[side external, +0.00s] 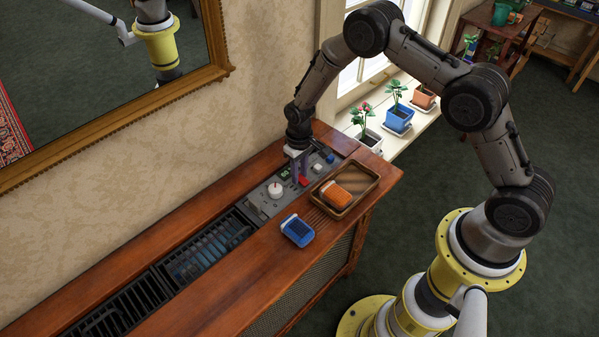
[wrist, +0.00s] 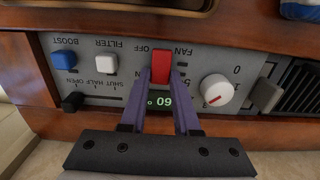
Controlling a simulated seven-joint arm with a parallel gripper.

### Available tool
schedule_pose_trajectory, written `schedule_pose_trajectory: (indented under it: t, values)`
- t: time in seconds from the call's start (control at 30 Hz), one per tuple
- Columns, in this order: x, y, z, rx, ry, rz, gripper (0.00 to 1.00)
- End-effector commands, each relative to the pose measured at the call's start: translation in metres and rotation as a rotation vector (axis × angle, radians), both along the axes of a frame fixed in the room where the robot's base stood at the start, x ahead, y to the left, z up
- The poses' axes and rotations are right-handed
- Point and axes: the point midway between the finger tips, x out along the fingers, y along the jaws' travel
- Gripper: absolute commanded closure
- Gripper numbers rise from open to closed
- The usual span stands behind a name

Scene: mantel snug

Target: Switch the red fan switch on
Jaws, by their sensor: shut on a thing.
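The red fan switch (wrist: 161,67) stands on the grey control panel (wrist: 135,60), beside the upside-down labels FAN and OFF in the wrist view. It also shows as a small red spot (side external: 304,181) in the side external view. My gripper (wrist: 162,77) has its two purple fingers reaching over the panel, one on each side of the switch, and is shut on it. In the side external view my gripper (side external: 298,172) points down at the panel. The fingers partly cover the panel's markings. Which position the switch is in is hard to tell.
A white dial (wrist: 216,91), a white filter switch (wrist: 107,64), a blue boost switch (wrist: 62,62) and a black slider (wrist: 72,102) are close by. A wooden tray (side external: 371,193) holding an orange object and a blue object (side external: 297,230) stand on the wooden top.

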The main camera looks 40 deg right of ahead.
Motion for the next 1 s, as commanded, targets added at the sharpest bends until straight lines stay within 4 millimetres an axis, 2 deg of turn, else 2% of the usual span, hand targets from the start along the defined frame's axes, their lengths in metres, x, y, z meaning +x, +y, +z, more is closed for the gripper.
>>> schedule_pose_trajectory:
  t: [0.17, 0.63, 1.0]
  values:
    - [0.0027, -0.0002, -0.0010, 0.000, 0.041, 0.000, 1.00]
    - [0.0096, -0.0001, -0.0051, 0.001, 0.291, 0.000, 1.00]
    - [0.0096, -0.0001, -0.0045, 0.000, 0.327, 0.000, 1.00]
